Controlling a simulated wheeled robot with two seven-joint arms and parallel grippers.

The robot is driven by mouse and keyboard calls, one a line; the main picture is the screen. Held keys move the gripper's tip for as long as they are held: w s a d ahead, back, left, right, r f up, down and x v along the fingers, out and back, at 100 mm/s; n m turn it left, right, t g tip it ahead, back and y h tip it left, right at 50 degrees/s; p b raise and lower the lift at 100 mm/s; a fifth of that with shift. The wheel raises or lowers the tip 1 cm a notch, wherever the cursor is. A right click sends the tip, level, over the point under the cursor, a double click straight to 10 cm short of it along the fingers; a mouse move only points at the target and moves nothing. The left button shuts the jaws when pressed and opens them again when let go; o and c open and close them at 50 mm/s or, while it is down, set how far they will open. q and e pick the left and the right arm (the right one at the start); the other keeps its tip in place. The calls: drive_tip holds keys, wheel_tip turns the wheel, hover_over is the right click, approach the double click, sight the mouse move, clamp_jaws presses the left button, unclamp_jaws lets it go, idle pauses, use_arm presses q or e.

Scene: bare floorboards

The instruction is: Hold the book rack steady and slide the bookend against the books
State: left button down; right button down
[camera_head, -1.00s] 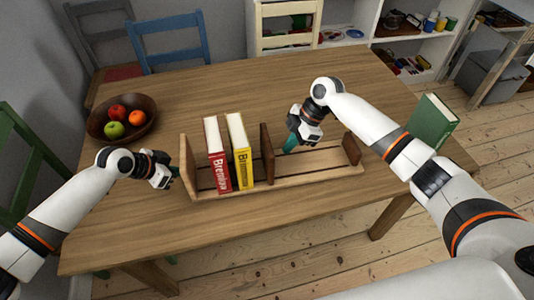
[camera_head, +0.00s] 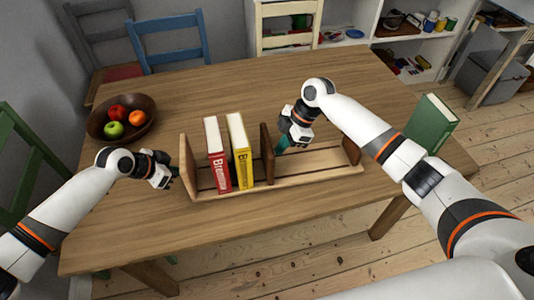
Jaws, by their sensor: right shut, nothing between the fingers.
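The wooden book rack (camera_head: 312,174) stands on the table. A red book (camera_head: 218,160) and a yellow book (camera_head: 240,155) stand in it near its left end panel (camera_head: 189,168). The dark brown bookend (camera_head: 267,150) stands upright to the right of the yellow book, with a small gap between them. My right gripper (camera_head: 280,149) is shut and empty, its teal fingertips close to the right face of the bookend; contact cannot be told. My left gripper (camera_head: 174,175) is at the rack's left end panel; its fingers are small and partly hidden, so its opening is unclear.
A dark bowl of fruit (camera_head: 122,118) is at the table's far left. A green book (camera_head: 432,123) stands at the right edge of the table (camera_head: 215,92). The rack's right section, up to its right end panel (camera_head: 352,149), is empty. Chairs and white shelves are behind.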

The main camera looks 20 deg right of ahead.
sight(264, 150)
drive_tip(key=shift+a, duration=0.75)
drive_tip(key=shift+a, duration=0.15)
drive_tip(key=shift+w+a, duration=0.15)
drive_tip(key=shift+a, duration=3.25)
drive_tip(key=shift+w+a, duration=0.1)
drive_tip(key=shift+a, duration=0.5)
drive_tip(key=shift+w+a+r, duration=0.1)
drive_tip(key=shift+a, duration=1.6)
idle(0.3)
drive_tip(key=shift+a, duration=0.55)
